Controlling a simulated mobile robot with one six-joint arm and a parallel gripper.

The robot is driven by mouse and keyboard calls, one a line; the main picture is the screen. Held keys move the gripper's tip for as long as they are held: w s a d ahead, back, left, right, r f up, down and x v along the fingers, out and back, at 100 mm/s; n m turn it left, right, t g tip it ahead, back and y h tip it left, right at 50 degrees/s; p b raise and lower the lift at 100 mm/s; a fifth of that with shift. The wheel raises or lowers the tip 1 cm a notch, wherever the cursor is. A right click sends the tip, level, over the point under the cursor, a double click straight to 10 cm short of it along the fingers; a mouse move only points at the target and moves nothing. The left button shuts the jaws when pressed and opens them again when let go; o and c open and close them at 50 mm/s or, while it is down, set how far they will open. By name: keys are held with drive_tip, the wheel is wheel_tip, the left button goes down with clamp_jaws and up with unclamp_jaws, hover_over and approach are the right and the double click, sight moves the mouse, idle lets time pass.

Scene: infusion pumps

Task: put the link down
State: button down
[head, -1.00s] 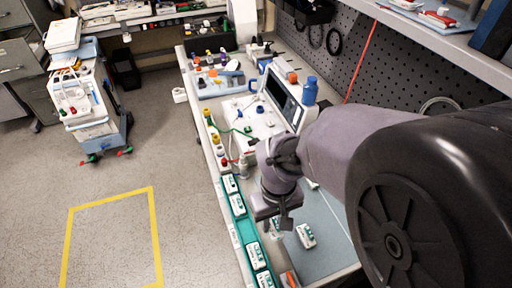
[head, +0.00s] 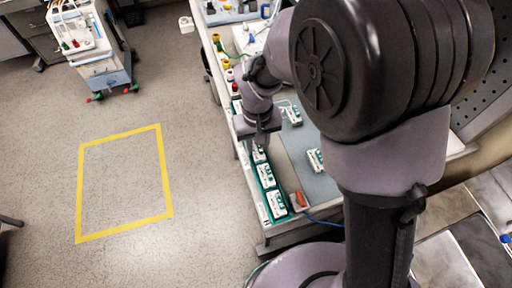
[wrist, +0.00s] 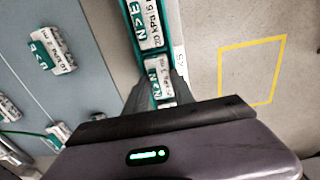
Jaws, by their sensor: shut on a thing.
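The link, a small white block with a green label, sits between the fingers of my gripper (wrist: 157,92) in the wrist view, where part of the link (wrist: 157,76) shows. My gripper (head: 258,135) is shut on it, pointing down over the teal tray (head: 288,216) along the table's left edge. In the wrist view the held link is in line with the tray, just behind another link (wrist: 147,25). I cannot tell whether it touches the tray floor. In the head view the gripper hides it.
Several similar links (head: 265,176) stand in the tray. Loose links (head: 316,160) lie on the grey mat (head: 300,140) to the right. An orange-and-white piece (head: 298,200) is at the near end. A yellow floor outline (head: 168,185) and a cart (head: 95,50) are left.

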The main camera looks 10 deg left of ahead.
drive_tip(key=shift+f, duration=0.1)
drive_tip(key=shift+f, duration=0.15)
drive_tip(key=c, duration=1.1)
unclamp_jaws()
drive_tip(key=shift+o, duration=0.2)
drive_tip(key=shift+r, duration=0.2)
